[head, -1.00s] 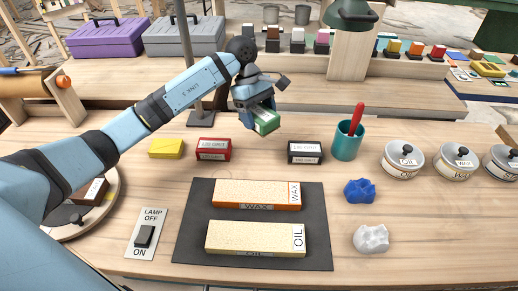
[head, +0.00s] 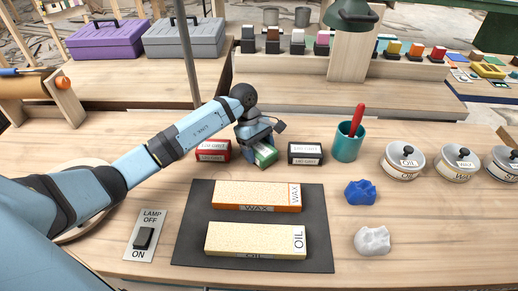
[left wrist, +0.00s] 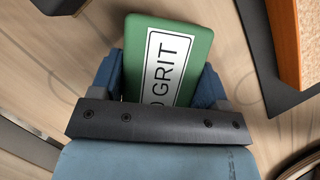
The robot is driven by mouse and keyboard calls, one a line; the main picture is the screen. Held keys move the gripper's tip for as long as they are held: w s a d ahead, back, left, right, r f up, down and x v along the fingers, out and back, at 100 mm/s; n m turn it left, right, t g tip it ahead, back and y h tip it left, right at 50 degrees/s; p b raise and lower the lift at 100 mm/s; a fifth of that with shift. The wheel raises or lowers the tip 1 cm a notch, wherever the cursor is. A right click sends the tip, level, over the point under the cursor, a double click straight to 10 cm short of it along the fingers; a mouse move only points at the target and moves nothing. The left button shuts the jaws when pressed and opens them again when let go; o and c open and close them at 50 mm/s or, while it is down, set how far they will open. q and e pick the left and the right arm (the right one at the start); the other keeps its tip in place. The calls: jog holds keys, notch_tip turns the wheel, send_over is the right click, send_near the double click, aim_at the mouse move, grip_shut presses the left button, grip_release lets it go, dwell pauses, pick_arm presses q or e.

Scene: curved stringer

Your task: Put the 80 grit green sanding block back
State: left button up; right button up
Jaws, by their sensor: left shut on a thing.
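The green sanding block (head: 265,156) is held by my left gripper (head: 260,146), between a red block (head: 212,151) on its left and a black block (head: 305,153) on its right. It is at or just above the table; I cannot tell if it touches. In the left wrist view the green block (left wrist: 172,55) sits between both fingers, its white label reading "GRIT" and the number partly hidden. The labels of the red and black blocks are too small to read surely. My right gripper is not in view.
In front lies a dark mat (head: 190,245) with a WAX board (head: 255,194) and an OIL board (head: 250,240). A teal cup (head: 347,147) with a red-handled tool stands right of the black block. Blue (head: 361,192) and white (head: 372,241) lumps and lidded tins (head: 404,163) are further right.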

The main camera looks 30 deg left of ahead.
pick_arm(q)
jog(key=shift+f, duration=0.2)
jog(key=o, duration=0.9)
jog(key=shift+r, duration=0.15)
jog(key=shift+r, duration=0.2)
jog(key=v, duration=1.1)
jog(key=shift+w+a+r, duration=0.1)
jog(key=shift+r, duration=0.3)
